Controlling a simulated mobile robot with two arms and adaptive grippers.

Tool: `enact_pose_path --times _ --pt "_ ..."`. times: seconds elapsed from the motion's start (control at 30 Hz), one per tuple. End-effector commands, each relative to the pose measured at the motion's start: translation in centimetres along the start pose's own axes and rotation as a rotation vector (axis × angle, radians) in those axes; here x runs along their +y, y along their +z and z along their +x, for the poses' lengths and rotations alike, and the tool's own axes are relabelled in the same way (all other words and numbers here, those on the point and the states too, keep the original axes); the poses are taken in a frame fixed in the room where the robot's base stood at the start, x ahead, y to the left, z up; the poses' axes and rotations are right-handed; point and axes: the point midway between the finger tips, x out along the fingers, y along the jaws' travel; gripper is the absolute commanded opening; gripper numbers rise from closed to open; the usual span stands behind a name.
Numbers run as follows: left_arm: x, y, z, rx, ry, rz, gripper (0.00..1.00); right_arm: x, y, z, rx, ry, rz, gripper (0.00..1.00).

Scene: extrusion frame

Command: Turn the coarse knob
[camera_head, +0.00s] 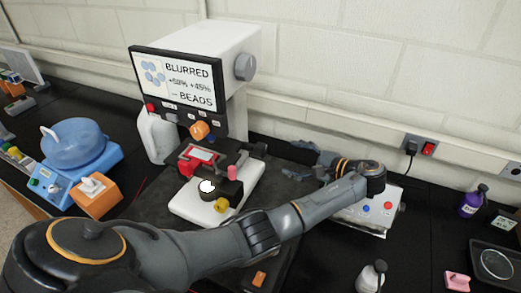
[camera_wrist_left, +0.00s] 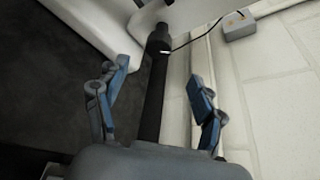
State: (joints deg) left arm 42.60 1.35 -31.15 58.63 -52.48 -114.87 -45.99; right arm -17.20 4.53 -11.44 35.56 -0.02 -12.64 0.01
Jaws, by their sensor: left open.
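The microscope-like instrument has a white head (camera_head: 205,40) with a screen reading BLURRED and BEADS. A round grey knob (camera_head: 245,67) is on the head's right side, and a smaller pinkish-red knob (camera_head: 232,172) sits low beside the stage (camera_head: 200,158). I cannot tell which is the coarse knob. My left gripper (camera_head: 303,165) is right of the instrument's base, apart from both knobs, its fingers toward the instrument. In the left wrist view my left gripper (camera_wrist_left: 158,98) is open, with a dark rod (camera_wrist_left: 155,90) showing between the fingers; contact is unclear. My right gripper is out of view.
My left arm crosses in front of the white base (camera_head: 250,188). A control box (camera_head: 378,212) stands right of it, partly behind the arm. A blue-lidded device (camera_head: 75,143) and an orange block (camera_head: 97,195) are at left. The wall (camera_head: 350,70) is close behind.

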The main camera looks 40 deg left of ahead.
Motion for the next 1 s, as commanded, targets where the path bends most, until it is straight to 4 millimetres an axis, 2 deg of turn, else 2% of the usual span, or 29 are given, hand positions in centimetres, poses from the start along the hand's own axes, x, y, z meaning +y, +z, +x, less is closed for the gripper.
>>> enact_pose_path --times 0.17,0.4,0.7,0.83,1.0 --pt "0.1 0.0 1.3 -0.002 -0.006 -0.006 0.69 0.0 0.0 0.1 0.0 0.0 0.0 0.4" --pt "0.1 0.0 6.0 -0.006 -0.008 -0.005 0.69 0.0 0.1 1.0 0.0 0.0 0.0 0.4" --pt "0.0 0.2 11.5 -0.001 -0.003 -0.001 0.69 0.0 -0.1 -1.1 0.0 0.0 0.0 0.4" --pt "0.0 0.1 12.9 -0.001 -0.004 -0.001 0.69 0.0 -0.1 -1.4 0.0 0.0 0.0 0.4" --pt "0.1 0.0 13.7 0.0 -0.004 -0.002 0.69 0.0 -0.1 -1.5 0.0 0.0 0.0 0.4"
